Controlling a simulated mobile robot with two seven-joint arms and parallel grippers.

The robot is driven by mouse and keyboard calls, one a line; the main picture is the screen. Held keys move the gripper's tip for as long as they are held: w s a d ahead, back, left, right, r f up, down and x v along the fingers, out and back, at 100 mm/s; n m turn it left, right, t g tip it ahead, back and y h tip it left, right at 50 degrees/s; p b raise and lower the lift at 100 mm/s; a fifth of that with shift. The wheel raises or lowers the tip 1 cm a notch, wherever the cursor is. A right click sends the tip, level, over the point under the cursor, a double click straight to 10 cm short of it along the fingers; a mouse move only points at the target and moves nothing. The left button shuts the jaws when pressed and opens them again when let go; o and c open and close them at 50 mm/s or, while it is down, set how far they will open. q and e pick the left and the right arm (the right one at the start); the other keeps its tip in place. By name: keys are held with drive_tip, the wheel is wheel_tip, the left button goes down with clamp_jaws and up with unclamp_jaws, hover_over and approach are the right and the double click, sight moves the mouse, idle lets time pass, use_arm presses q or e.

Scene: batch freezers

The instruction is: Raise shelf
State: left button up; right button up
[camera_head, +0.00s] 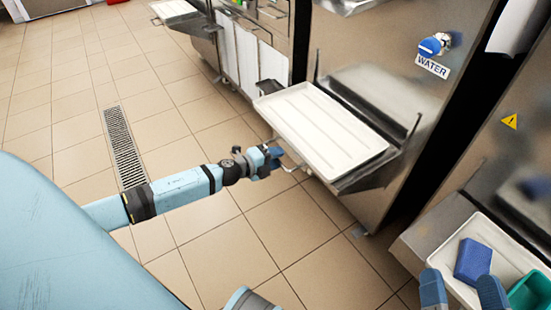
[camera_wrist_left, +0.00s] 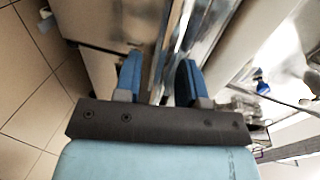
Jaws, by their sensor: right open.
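A metal shelf (camera_head: 372,174) sticks out from the front of the middle steel freezer, with a white ribbed tray (camera_head: 318,128) on it. The shelf looks roughly level. My left gripper (camera_head: 274,158) is beside the left edge of the shelf and tray, apparently lower than the tray. A thin bent rod (camera_head: 291,168) shows just past its fingers; I cannot tell whether they touch it. In the left wrist view my left gripper (camera_wrist_left: 159,72) has its fingers apart, with nothing clearly held. My right gripper (camera_head: 462,291) is open at the bottom right, in front of another tray.
A second white tray (camera_head: 462,243) at the right holds a blue sponge (camera_head: 473,262) and a green container (camera_head: 532,291). A blue water knob (camera_head: 432,45) is on the freezer front. A floor drain (camera_head: 124,145) lies left.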

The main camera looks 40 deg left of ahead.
sight(289, 147)
use_arm(q)
drive_tip(key=shift+c, duration=0.2)
clamp_jaws()
drive_tip(key=shift+r, duration=0.2)
wheel_tip(289, 147, up, 3)
drive_tip(key=p, duration=0.3)
drive_tip(key=shift+w+f, duration=0.1)
drive_tip(key=shift+f, duration=0.1)
drive_tip(key=shift+r+p, duration=0.8)
drive_tip(key=shift+p, duration=0.05)
wheel_tip(289, 147, up, 8)
drive_tip(key=p, duration=0.8)
use_arm(e)
drive_tip(key=s+d+f+g+h, duration=0.2)
drive_tip(key=d+f+g+h, duration=0.3)
drive_tip(key=f, duration=0.3)
drive_tip(key=shift+s+d+m, duration=0.25)
drive_tip(key=shift+d+m, duration=0.05)
drive_tip(key=shift+d, duration=0.2)
